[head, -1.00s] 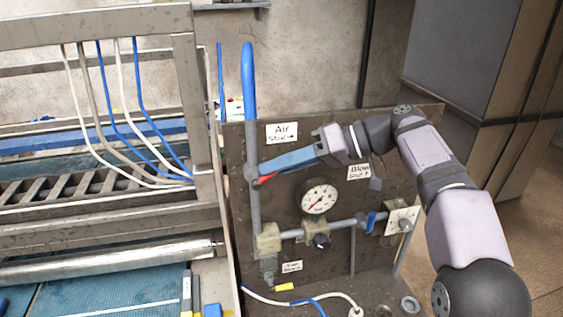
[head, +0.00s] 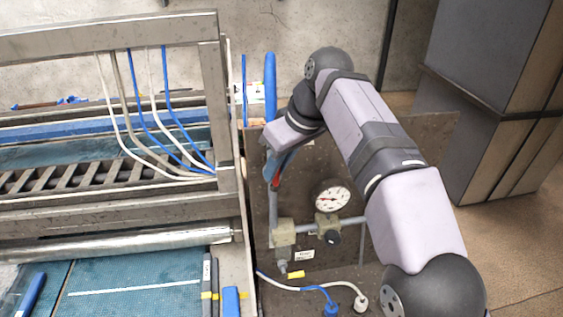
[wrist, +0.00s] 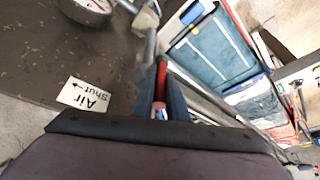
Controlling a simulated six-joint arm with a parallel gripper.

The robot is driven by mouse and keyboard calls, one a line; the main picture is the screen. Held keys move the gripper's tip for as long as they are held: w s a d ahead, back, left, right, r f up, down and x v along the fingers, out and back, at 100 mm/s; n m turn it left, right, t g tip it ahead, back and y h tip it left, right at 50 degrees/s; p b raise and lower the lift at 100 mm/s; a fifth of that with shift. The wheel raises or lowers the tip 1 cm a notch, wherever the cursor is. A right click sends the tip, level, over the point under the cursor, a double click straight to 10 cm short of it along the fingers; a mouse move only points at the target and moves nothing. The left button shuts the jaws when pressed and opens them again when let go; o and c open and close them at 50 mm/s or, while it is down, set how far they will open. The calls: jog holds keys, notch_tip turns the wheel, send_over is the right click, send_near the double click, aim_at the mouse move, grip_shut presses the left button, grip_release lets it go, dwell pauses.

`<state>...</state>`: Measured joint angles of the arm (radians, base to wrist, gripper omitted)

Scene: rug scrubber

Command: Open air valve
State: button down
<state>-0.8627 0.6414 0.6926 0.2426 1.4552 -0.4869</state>
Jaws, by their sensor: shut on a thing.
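The air valve's red handle (head: 276,177) is on the vertical grey pipe (head: 273,210), left of the gauge, and looks roughly in line with the pipe. My gripper (head: 278,170) reaches down to it from above, its blue fingers shut on the handle. In the wrist view the red handle (wrist: 160,78) shows between the two fingers (wrist: 160,100). The valve body is mostly hidden behind my gripper.
A round gauge (head: 332,197) and fittings sit on the lower pipe. The scrubber's metal frame (head: 225,110) stands close on the left. A grey cabinet (head: 480,60) stands at the right, with open floor before it.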

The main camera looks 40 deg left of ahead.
jog(key=shift+s+a+t+h, duration=0.1)
jog(key=shift+t+h, duration=0.2)
dwell(0.4)
jog(key=c, duration=1.7)
grip_release()
jog(key=shift+c, duration=0.2)
jog(key=s+d+r+b, duration=0.1)
jog(key=d+r+b, duration=0.1)
jog(key=d+b, duration=0.3)
jog(key=s+d+r+b, duration=0.2)
jog(key=d+b, duration=0.2)
jog(key=d, duration=0.4)
jog(key=shift+s+d+r+b, duration=0.2)
jog(key=shift+r+b, duration=0.1)
jog(key=shift+b, duration=0.1)
